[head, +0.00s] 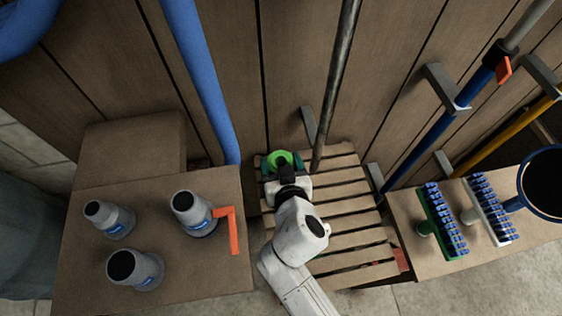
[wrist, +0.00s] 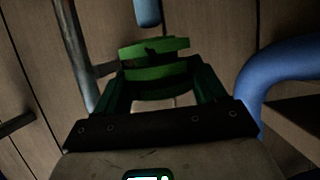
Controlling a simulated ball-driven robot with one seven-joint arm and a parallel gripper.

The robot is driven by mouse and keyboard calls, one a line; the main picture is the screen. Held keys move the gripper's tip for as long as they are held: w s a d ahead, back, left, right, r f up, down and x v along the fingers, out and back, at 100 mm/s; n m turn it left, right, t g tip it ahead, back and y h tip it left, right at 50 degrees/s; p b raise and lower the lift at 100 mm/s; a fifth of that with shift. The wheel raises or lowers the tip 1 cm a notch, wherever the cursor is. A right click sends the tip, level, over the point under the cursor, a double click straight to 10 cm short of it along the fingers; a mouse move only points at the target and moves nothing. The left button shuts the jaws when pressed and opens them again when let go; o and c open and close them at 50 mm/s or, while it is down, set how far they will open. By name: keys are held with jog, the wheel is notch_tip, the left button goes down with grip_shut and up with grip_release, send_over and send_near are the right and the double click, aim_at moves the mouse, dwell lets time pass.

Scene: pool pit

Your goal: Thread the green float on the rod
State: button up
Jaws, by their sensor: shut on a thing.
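The green float (head: 279,158) is a bright green ring-like piece held over the pallet. My gripper (head: 284,166) is shut on it, and the float also shows between the dark green fingers in the wrist view (wrist: 155,72). The rod (head: 338,80) is a long grey, worn-looking bar, slightly tilted, with its lower end by the pallet. In the head view it stands to the right of the float, apart from it. In the wrist view the rod (wrist: 77,55) is on the left, clear of the float. My gripper hides part of the float.
A slatted wooden pallet (head: 345,218) lies below. A blue pipe (head: 205,85) stands left of the float. A left box top (head: 85,270) holds grey bottles (head: 191,212) and an orange bracket (head: 233,228). A right bench (head: 420,262) holds brushes (head: 442,222). Wall poles hang right.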

jog(key=shift+f+b, duration=0.55)
jog(key=shift+b, duration=0.1)
jog(key=shift+f+b, duration=1.6)
jog(key=shift+b, duration=0.1)
jog(key=shift+f, duration=0.2)
jog(key=shift+f+b, duration=1.35)
jog(key=shift+b, duration=0.2)
jog(key=shift+f, duration=0.15)
jog(key=shift+f+b, duration=0.75)
jog(key=shift+b, duration=0.2)
jog(key=o, duration=1.1)
